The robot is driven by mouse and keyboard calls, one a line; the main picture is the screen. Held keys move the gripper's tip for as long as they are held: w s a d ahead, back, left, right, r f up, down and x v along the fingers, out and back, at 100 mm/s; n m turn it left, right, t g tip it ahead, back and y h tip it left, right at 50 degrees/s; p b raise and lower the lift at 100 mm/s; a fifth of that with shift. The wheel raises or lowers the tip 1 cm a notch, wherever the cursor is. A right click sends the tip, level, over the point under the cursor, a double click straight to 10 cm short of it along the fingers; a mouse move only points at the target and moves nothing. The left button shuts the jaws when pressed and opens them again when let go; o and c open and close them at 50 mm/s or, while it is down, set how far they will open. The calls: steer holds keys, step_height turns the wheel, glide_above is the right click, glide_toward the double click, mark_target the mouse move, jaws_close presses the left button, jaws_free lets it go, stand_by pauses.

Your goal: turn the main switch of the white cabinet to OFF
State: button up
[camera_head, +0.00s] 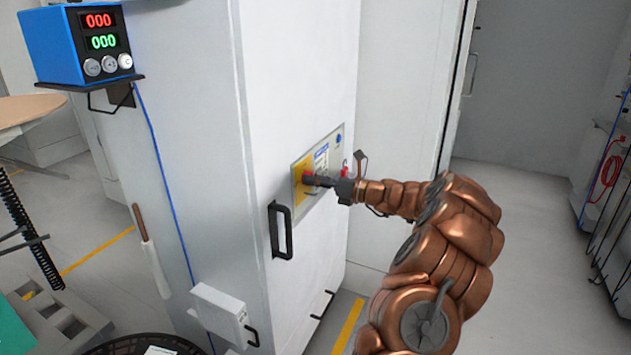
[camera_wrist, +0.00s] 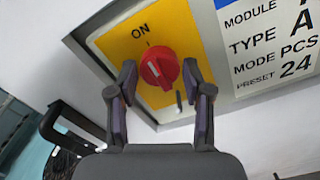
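The white cabinet (camera_head: 295,75) stands in the middle of the head view, with a panel on its front. The red main switch (camera_head: 307,175) sits on the panel's yellow field. In the wrist view the red switch (camera_wrist: 165,62) is a round knob with a raised grip and a white mark. The mark seems to point towards the printed ON label (camera_wrist: 140,31). No OFF label is readable. My gripper (camera_wrist: 159,78) is open, one finger to each side of the knob; contact with it cannot be told. My gripper (camera_head: 318,181) is at the panel in the head view.
A black door handle (camera_head: 281,230) sticks out below the panel. A blue box with displays (camera_head: 77,45) is on a shelf on the cabinet's left side. A white label plate (camera_wrist: 270,45) lies right of the switch. The floor to the right is clear.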

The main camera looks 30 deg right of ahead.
steer(key=c, duration=0.7)
steer(key=shift+n, duration=0.3)
steer(key=n+b, duration=0.1)
steer(key=n, duration=0.3)
steer(key=shift+f, duration=0.1)
steer(key=n+b, duration=0.3)
steer(key=n, duration=0.1)
steer(key=shift+f+n, duration=0.1)
steer(key=shift+n, duration=0.3)
steer(key=n+b, duration=0.5)
steer(key=n, duration=0.1)
steer(key=shift+n+b, duration=1.15)
steer(key=shift+n, duration=0.15)
